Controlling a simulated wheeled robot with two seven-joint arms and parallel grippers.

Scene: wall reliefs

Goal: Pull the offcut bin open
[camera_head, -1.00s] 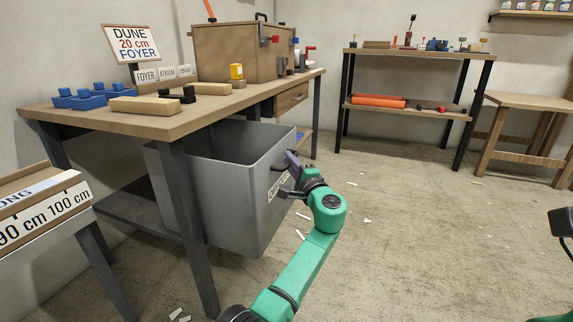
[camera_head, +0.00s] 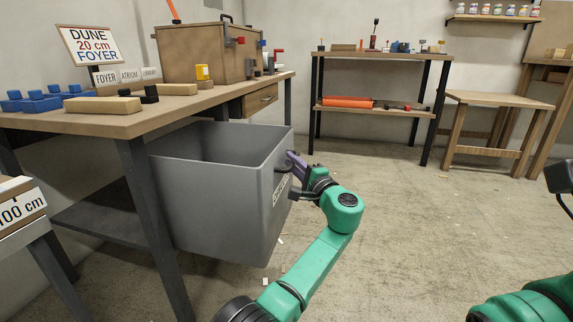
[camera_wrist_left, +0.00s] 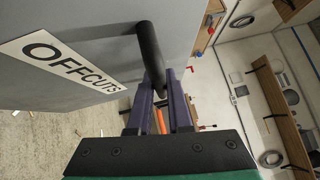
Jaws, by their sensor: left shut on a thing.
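The offcut bin (camera_head: 225,210) is a large grey box under the workbench on the left, pulled partly out past the bench's front edge. Its open top shows an empty-looking inside; the bottom is hidden. In the left wrist view its front carries a white OFFCUTS label (camera_wrist_left: 68,62) and a black bar handle (camera_wrist_left: 150,50). My left gripper (camera_head: 292,162) is at the bin's front, and its purple fingers (camera_wrist_left: 160,100) are shut around the handle in the left wrist view.
The workbench (camera_head: 110,122) carries blue blocks, wood pieces and a brown case (camera_head: 205,52). A low table with a length sign (camera_head: 22,207) stands at the left. A shelf bench (camera_head: 380,112) stands behind. The floor (camera_head: 420,240) to the right is open, with small scraps.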

